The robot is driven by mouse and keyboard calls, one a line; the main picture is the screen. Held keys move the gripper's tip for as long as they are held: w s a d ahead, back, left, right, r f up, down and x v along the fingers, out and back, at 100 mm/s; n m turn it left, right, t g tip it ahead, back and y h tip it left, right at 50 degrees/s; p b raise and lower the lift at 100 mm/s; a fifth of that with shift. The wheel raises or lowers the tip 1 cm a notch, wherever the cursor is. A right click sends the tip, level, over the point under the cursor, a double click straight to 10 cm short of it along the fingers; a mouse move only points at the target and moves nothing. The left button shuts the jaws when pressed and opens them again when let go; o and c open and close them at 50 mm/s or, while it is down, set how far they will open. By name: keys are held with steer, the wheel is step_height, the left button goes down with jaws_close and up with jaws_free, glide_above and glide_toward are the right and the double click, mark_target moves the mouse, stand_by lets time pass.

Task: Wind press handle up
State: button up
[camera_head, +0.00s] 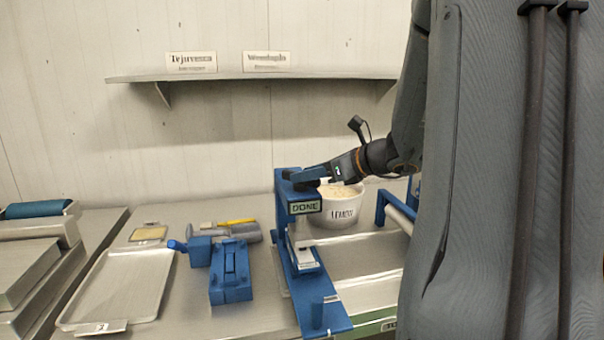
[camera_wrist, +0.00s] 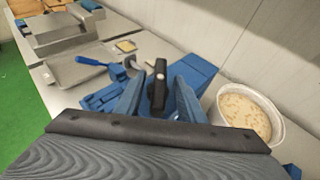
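The press (camera_head: 305,250) is a tall blue frame with a label reading DONE on its head, standing on the steel table in the head view. My gripper (camera_head: 305,178) is at the top of the press head. In the wrist view, a black upright handle (camera_wrist: 158,85) stands between the two blue fingers of my gripper (camera_wrist: 160,82). The fingers are apart, one on each side of the handle, with narrow gaps showing. The blue press head (camera_wrist: 193,72) is just behind.
A white tub marked LEMON (camera_head: 340,205) stands close right of the press and also shows in the wrist view (camera_wrist: 248,112). Left of the press are a blue fixture (camera_head: 230,272), a yellow-topped tool and a metal tray (camera_head: 120,287). A wall shelf (camera_head: 250,76) hangs above.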

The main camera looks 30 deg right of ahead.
steer(key=shift+x, duration=1.05)
jaws_close()
